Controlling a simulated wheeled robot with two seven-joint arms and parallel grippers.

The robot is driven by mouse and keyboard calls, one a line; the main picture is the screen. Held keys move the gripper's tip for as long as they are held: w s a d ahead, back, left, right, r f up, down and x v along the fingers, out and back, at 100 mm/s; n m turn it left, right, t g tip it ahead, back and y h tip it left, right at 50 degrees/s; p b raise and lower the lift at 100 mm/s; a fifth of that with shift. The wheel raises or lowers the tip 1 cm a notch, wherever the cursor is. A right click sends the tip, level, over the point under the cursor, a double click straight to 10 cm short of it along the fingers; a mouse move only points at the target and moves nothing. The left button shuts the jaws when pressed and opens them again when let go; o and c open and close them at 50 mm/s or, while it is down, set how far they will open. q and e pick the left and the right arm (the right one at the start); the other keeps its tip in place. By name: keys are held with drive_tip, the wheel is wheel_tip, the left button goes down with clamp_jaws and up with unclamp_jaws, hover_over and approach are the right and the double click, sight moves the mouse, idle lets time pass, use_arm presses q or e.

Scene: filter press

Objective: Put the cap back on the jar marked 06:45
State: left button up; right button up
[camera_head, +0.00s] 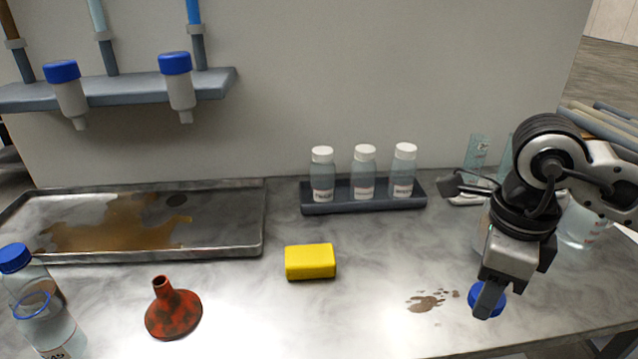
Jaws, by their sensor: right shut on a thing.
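My right gripper (489,297) reaches down from the right and is shut on a blue cap (499,302), low over the front right of the bench. The gripper hides part of the cap, and I cannot tell if the cap touches the bench. A clear jar (62,331) stands at the bottom left corner, far from this gripper. Its mouth is open with a blue ring, and the readable end of its label shows "45". The frame edge cuts the jar off. My left gripper is not in view.
A blue-capped jar (15,259) stands behind the open one. A red funnel (173,312), yellow sponge (310,262) and brown spill (432,300) lie between. Behind are a stained metal tray (255,215) and a rack (320,207) of three white-capped bottles. Another clear jar (580,226) stands right.

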drive_tip(key=f+n, duration=0.1)
drive_tip(key=n, duration=0.3)
drive_tip(key=a+f+n, duration=0.1)
drive_tip(key=n, duration=0.3)
drive_tip(key=w+f+n, duration=0.1)
drive_tip(key=n, duration=0.3)
drive_tip(key=shift+a+n, duration=0.4)
drive_tip(key=n, duration=0.2)
drive_tip(key=f+n, duration=0.1)
drive_tip(key=n, duration=0.2)
drive_tip(key=shift+w+a+f+n, duration=0.15)
drive_tip(key=shift+a+n, duration=0.25)
drive_tip(key=n, duration=0.2)
drive_tip(key=f+n, duration=0.1)
drive_tip(key=n, duration=0.3)
drive_tip(key=shift+w+a+f, duration=0.15)
drive_tip(key=shift+a, duration=0.2)
